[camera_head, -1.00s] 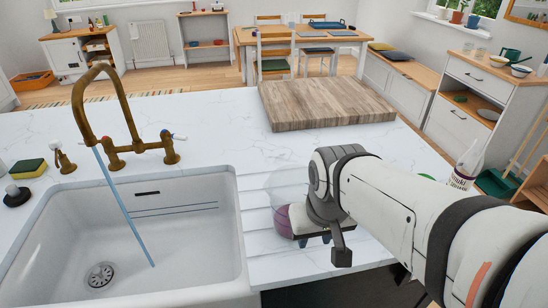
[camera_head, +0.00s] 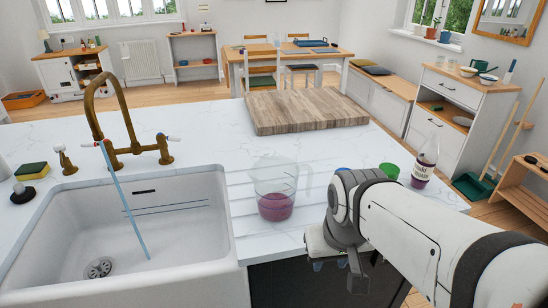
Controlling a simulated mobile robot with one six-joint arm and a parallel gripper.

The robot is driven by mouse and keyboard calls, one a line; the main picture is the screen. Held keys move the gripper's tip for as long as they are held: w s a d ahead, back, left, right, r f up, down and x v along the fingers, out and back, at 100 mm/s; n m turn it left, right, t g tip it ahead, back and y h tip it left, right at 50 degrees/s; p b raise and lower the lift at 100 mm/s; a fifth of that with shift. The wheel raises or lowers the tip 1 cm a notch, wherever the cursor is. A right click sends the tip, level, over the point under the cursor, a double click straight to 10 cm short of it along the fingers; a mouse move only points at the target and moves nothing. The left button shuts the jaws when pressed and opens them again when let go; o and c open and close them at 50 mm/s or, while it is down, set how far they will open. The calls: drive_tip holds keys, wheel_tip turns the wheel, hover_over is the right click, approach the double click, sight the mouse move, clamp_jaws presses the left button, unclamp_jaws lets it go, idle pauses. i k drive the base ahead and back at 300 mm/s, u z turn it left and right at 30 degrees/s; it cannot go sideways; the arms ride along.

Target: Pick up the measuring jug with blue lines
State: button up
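A clear measuring jug (camera_head: 275,188) stands upright on the white counter, just right of the sink. Purple liquid fills its lower part. Its markings are too small for me to tell their colour. My gripper (camera_head: 331,266) is to the right of the jug and nearer the camera, by the counter's front edge, apart from the jug. It points downward and holds nothing that I can see. Its fingers are mostly hidden by the wrist, so I cannot tell how far apart they are.
The sink (camera_head: 125,235) with a brass tap (camera_head: 125,125) lies left. A wooden board (camera_head: 305,110) lies behind the jug. A green cup (camera_head: 389,171) and a labelled bottle (camera_head: 425,162) stand right. Another clear vessel (camera_head: 304,178) seems to stand beside the jug.

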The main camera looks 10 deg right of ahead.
sight(275, 179)
drive_tip(key=z, duration=1.45)
drive_tip(key=k, duration=1.85)
drive_tip(key=u, duration=0.95)
drive_tip(key=i, duration=1.5)
drive_tip(key=u, duration=0.05)
